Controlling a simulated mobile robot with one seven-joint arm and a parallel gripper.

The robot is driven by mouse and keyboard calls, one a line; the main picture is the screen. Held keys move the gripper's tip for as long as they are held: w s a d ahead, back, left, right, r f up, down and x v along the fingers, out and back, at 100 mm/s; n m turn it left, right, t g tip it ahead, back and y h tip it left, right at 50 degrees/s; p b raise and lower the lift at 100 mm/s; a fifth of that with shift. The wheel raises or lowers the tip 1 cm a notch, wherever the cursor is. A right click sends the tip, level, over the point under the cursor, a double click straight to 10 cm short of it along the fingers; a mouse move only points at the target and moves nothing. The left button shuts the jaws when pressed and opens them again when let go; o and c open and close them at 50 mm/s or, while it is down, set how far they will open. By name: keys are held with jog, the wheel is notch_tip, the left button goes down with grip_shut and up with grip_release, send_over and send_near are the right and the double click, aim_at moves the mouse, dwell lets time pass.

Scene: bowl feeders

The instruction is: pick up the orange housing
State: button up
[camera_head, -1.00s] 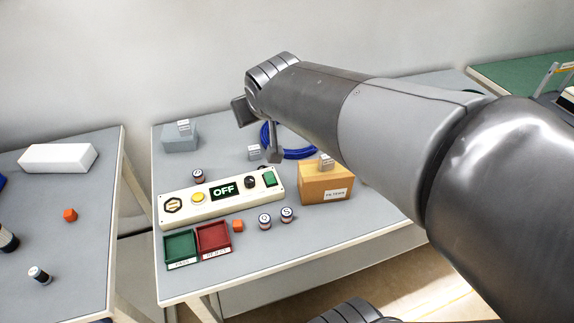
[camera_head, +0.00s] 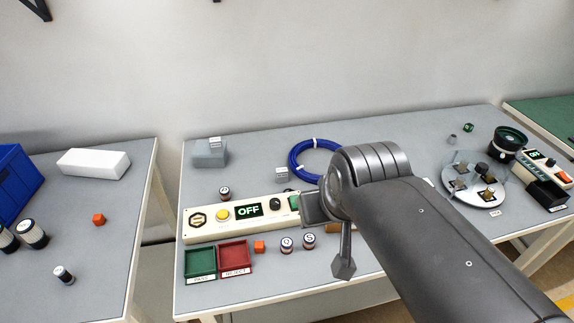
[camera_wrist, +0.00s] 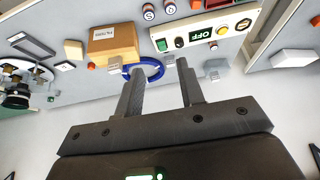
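I cannot tell which one is the housing. My gripper (camera_wrist: 160,68) is open, with nothing between its fingers. In the head view it hangs above the middle table, right of the nearer cube and apart from it.
A control panel reading OFF (camera_head: 238,220), a green tray (camera_head: 200,262) and labelled cylinders (camera_head: 309,241) stand near that cube. A tan box (camera_wrist: 113,43) is mostly hidden behind my arm in the head view. A blue ring (camera_head: 296,152) and a feeder disc (camera_head: 474,190) lie farther back and right.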

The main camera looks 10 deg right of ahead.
jog(key=shift+c, duration=0.5)
jog(key=shift+w, duration=0.1)
jog(key=m+g, duration=0.2)
jog(key=g, duration=0.2)
send_over(259, 244)
jog(key=s, duration=0.1)
notch_tip(259, 244, down, 18)
jog(key=f, duration=0.1)
jog(key=shift+w+f, duration=0.2)
jog(key=shift+f, duration=2.25)
jog(key=shift+w+f, duration=0.2)
jog(key=shift+f, duration=2.25)
jog(key=shift+c, duration=0.4)
jog(key=c, duration=0.5)
